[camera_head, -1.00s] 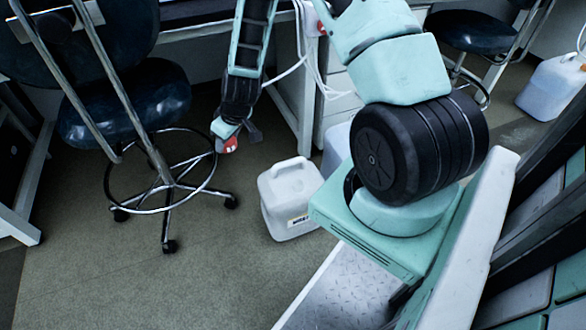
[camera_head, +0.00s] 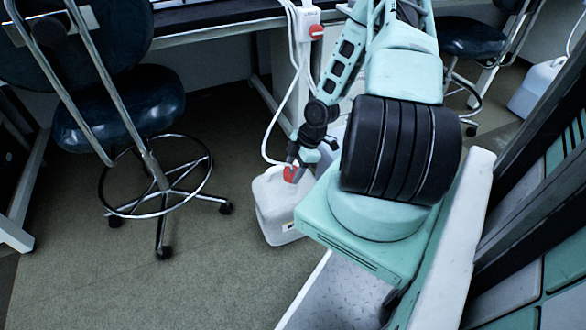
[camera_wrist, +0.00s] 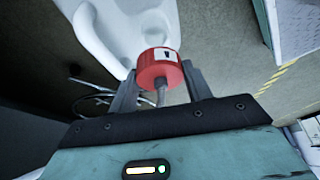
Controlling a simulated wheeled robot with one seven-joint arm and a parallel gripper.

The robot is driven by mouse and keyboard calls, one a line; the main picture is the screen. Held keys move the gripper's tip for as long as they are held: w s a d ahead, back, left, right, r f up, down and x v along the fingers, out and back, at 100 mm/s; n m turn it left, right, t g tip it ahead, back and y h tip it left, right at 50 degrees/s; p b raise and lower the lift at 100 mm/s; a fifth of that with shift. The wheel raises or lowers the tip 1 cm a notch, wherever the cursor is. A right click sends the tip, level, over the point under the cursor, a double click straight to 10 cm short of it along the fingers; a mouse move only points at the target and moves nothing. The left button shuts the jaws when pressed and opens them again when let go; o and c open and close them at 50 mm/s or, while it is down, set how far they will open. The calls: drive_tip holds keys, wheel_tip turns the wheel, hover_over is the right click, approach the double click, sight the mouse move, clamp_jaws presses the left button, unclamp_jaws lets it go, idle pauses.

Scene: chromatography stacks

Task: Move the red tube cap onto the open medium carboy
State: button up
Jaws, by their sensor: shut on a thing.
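The red tube cap (camera_wrist: 158,66) is held between the fingers of my gripper (camera_wrist: 160,88) in the wrist view, with a grey tube stub below it. In the head view my gripper (camera_head: 303,165) holds the red cap (camera_head: 291,174) over the top of the white carboy (camera_head: 277,208) on the floor. The carboy also shows in the wrist view (camera_wrist: 120,22), just beyond the cap. The cap overlaps the carboy in both views; I cannot tell whether they touch. The carboy's mouth is hidden or unclear.
A wheeled stool (camera_head: 125,105) stands on the left. A desk with a power strip (camera_head: 308,20) and hanging white cables is behind the carboy. Another container (camera_head: 535,88) stands at the far right. The floor left of the carboy is clear.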

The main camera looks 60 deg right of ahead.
sight(292, 186)
drive_tip(key=shift+f+b, duration=2)
drive_tip(key=shift+b, duration=0.2)
drive_tip(key=shift+r+p, duration=0.1)
drive_tip(key=shift+p, duration=0.8)
drive_tip(key=shift+f+b, duration=0.5)
drive_tip(key=shift+f, duration=0.55)
drive_tip(key=shift+f, duration=0.45)
drive_tip(key=o, duration=1.5)
drive_tip(key=shift+c, duration=0.2)
drive_tip(key=shift+r, duration=0.15)
